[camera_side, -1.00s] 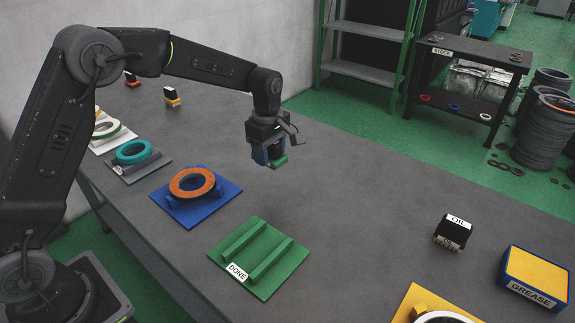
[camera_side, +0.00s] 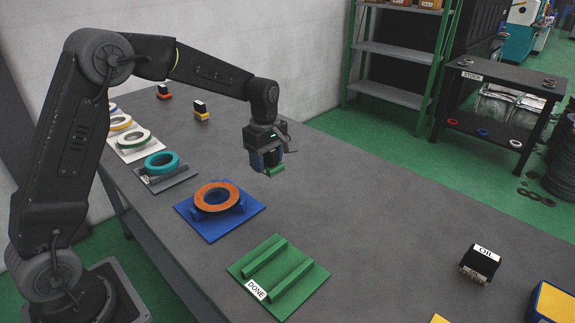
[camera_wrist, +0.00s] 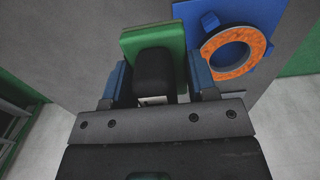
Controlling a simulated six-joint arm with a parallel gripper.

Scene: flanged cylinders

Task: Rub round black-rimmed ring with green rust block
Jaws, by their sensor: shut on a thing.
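The orange, rust-coloured ring (camera_side: 216,207) lies flat on a blue cradle plate (camera_side: 234,222). In the wrist view, the ring (camera_wrist: 255,53) shows a black rim and sits at the upper right. My gripper (camera_side: 265,162) is shut on the black handle (camera_wrist: 153,72) of the green block (camera_side: 275,171), above the table. The green block also shows in the wrist view (camera_wrist: 134,44) between the blue fingers. It is apart from the ring, up and to the right of it in the side view. Its underside is hidden.
A green DONE plate (camera_side: 300,292) with two rails stands in front of the blue plate. A teal ring (camera_side: 161,163) on a grey plate lies behind. A black OIL block (camera_side: 480,263) stands at the right. The table between is clear.

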